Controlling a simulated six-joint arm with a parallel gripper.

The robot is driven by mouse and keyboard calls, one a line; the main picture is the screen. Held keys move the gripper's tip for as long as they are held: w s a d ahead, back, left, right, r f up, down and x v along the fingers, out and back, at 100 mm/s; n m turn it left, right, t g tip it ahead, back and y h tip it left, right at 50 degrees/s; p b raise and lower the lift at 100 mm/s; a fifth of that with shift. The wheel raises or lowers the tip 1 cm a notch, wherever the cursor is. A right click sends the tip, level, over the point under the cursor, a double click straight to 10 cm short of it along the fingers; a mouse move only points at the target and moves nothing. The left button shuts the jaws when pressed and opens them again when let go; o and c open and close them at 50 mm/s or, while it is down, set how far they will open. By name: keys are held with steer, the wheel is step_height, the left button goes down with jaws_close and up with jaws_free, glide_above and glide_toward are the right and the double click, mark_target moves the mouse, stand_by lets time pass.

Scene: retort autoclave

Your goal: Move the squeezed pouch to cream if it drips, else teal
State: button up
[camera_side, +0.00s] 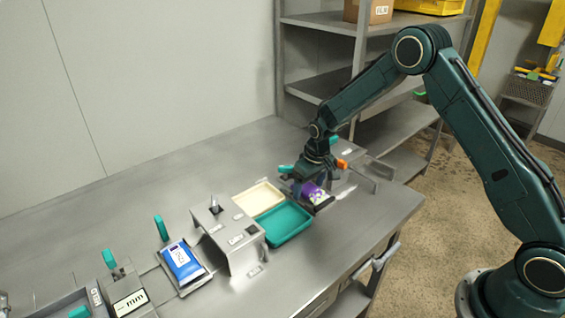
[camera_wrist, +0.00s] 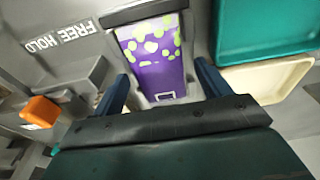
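A purple pouch with yellow-green spots (camera_wrist: 152,62) lies at the station on the right of the bench. It also shows below my gripper in the side view (camera_side: 311,189). In the wrist view my gripper (camera_wrist: 160,68) is open, with one finger on each side of the pouch and narrow gaps visible. A dark bar (camera_wrist: 145,10) crosses the pouch's far end. No drip shows on the visible part; its underside and far end are hidden. The cream tray (camera_side: 258,198) and the teal tray (camera_side: 285,224) stand side by side left of my gripper, both looking empty.
A blue pouch (camera_side: 182,262) lies on a plate left of a grey metal housing (camera_side: 229,238). Teal levers stand along the bench. An orange knob (camera_wrist: 40,112) is near the "FREE HOLD" label (camera_wrist: 60,38). Bench space behind the trays is clear.

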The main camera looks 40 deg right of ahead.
mark_target(315, 191)
stand_by(0.3)
step_height(315, 191, up, 14)
steer(key=s, duration=0.2)
steer(key=shift+f, duration=0.15)
stand_by(0.4)
steer(key=shift+s+d, duration=0.1)
stand_by(0.4)
